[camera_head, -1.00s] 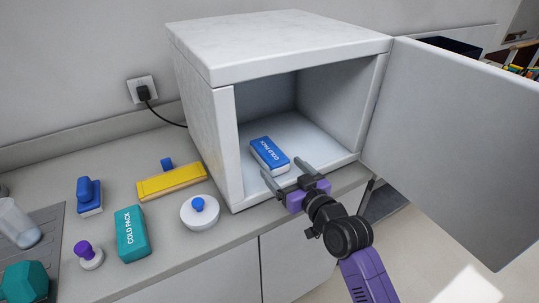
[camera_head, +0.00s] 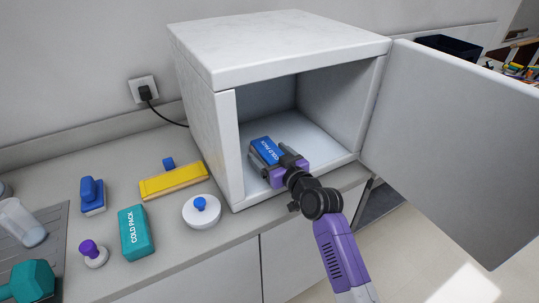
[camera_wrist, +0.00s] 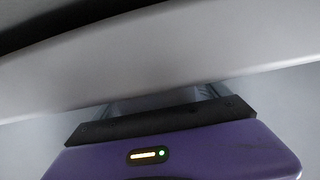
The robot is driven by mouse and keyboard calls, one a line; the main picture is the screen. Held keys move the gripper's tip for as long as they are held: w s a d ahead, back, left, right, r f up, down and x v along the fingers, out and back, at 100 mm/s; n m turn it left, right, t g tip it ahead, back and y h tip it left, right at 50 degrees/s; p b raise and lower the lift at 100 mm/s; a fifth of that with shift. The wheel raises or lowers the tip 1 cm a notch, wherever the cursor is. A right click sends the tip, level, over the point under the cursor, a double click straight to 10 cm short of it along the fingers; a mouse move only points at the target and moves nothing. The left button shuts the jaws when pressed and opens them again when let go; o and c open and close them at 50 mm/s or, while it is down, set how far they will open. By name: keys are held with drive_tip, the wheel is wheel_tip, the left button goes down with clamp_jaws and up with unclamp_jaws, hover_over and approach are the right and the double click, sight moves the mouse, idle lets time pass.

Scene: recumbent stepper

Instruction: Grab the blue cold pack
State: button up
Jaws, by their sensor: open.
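The blue cold pack (camera_head: 266,149) lies flat on the floor of the open white cabinet (camera_head: 209,140), near its front opening. My gripper (camera_head: 267,154) reaches in through the opening from the front right. Its jaws are open, with one finger on each side of the pack. I cannot tell whether the fingers touch it. In the wrist view, my purple gripper body (camera_wrist: 180,150) fills the bottom, and a pale band crosses above it. The fingers are mostly hidden there and the pack cannot be made out.
The cabinet door (camera_head: 450,150) stands wide open at right. On the counter at left are a teal cold pack (camera_head: 135,232), a yellow block (camera_head: 172,183), a white round thing with a blue knob (camera_head: 201,212), a blue-handled stamp-like thing (camera_head: 92,196) and a teal dumbbell (camera_head: 28,281).

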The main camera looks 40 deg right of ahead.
clamp_jaws()
idle(0.3)
drive_tip(key=shift+r, duration=0.15)
